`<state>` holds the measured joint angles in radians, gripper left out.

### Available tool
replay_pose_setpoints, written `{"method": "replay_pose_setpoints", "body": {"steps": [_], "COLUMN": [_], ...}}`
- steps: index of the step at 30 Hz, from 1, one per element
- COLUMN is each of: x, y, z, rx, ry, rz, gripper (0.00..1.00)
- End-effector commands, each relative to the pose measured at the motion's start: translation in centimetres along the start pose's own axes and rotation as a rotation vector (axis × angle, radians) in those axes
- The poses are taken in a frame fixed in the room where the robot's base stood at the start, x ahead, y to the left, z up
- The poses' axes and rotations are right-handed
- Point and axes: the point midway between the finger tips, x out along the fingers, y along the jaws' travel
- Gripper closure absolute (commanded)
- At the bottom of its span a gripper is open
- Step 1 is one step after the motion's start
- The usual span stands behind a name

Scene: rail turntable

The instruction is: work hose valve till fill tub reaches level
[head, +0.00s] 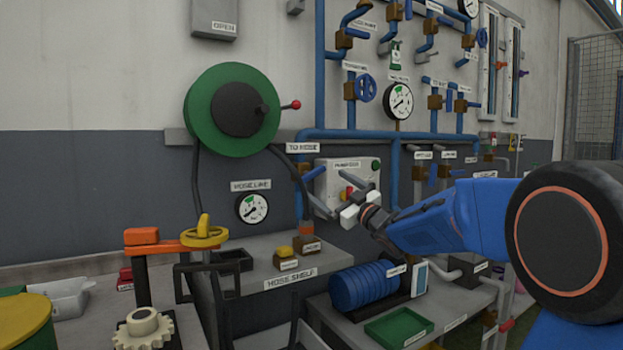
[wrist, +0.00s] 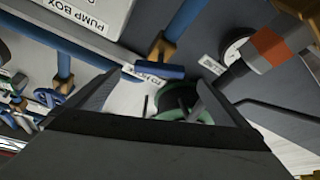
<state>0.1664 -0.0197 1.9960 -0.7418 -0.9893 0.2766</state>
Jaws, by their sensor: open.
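The hose valve is a brown body on the blue pipe by the "TO HOSE" label (head: 303,148), with a short blue lever (head: 314,174). In the wrist view the blue lever (wrist: 155,71) lies beyond my fingertips, near the upper middle. My gripper (head: 332,194) is open and empty, just right of and below the lever, apart from it as far as I can tell. Its dark fingers (wrist: 155,98) stand wide in the wrist view. No tub is clearly marked as the fill tub. A yellow and green drum (head: 26,322) is cut off at the lower left.
A green hose reel (head: 232,109) is on the wall at left, with a hose line gauge (head: 252,208) below. The hose shelf (head: 280,262) carries small fittings. The pump box (head: 352,175) is behind my gripper. A blue ribbed cylinder (head: 363,287) and green tray (head: 399,328) lie below.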

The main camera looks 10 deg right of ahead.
Motion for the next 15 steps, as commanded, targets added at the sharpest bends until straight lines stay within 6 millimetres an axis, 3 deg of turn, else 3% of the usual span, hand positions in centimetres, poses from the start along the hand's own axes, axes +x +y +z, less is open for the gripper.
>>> {"method": "replay_pose_setpoints", "body": {"steps": [9, 15], "x": [5.6, 7.8], "y": [-0.1, 0.0], "z": [0.0, 0.0], "rx": [0.0, 0.001], "ry": [0.002, 0.001], "rz": [-0.002, -0.001], "gripper": [0.0, 0.0]}}
